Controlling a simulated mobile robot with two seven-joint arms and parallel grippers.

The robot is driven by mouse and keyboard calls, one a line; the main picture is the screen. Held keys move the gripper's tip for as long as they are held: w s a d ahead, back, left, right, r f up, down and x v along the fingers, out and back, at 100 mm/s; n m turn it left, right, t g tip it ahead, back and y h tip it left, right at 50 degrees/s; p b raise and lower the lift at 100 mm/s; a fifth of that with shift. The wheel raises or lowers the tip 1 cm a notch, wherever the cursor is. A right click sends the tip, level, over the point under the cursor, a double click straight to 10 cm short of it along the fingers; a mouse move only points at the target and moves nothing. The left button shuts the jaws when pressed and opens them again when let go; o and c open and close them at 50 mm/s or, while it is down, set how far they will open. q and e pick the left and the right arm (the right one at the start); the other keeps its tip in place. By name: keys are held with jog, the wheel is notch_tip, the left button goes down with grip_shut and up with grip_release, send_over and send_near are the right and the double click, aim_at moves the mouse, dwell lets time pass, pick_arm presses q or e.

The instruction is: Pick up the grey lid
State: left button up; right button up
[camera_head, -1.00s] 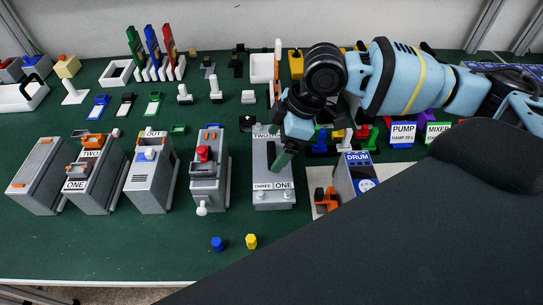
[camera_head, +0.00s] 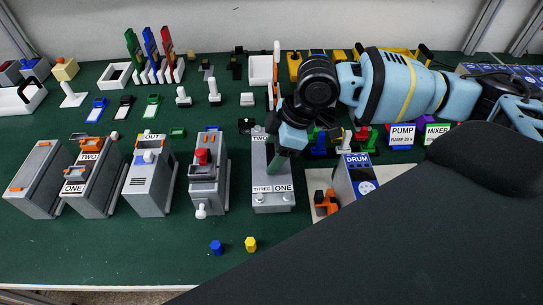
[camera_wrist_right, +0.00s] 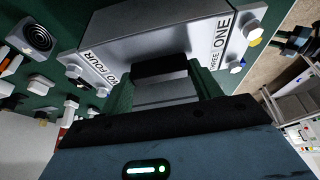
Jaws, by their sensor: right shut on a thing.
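The grey lid (camera_head: 262,178) is the top of a grey box right of the centre in the head view, with white labels reading THREE and ONE at its near edge. In the right wrist view the lid's grey face (camera_wrist_right: 175,45) lies just beyond the fingers. My right gripper (camera_head: 274,165) is over the lid, its green fingers pointing down. In the right wrist view the gripper (camera_wrist_right: 163,88) is shut on the lid's black handle (camera_wrist_right: 160,68), which sits between the fingers. Whether the lid is raised off the box I cannot tell. My left gripper is not in view.
Several grey boxes stand in a row to the left, the nearest with a red knob (camera_head: 202,156). Blue (camera_head: 216,247) and yellow (camera_head: 251,244) pieces lie in front. The near left table is clear.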

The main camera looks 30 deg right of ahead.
aim_at(272, 157)
jog(key=shift+r, duration=0.2)
jog(key=shift+r, duration=0.65)
jog(key=shift+s+a+r, duration=0.1)
jog(key=shift+a+r, duration=0.05)
jog(key=shift+r, duration=0.4)
jog(key=shift+s+a+r, duration=0.1)
jog(key=shift+r, duration=0.4)
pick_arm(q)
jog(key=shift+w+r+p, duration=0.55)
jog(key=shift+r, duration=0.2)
pick_arm(e)
jog(key=s+a+r, duration=0.1)
jog(key=s+a, duration=0.9)
jog(key=s, duration=0.1)
jog(key=shift+s+a, duration=0.15)
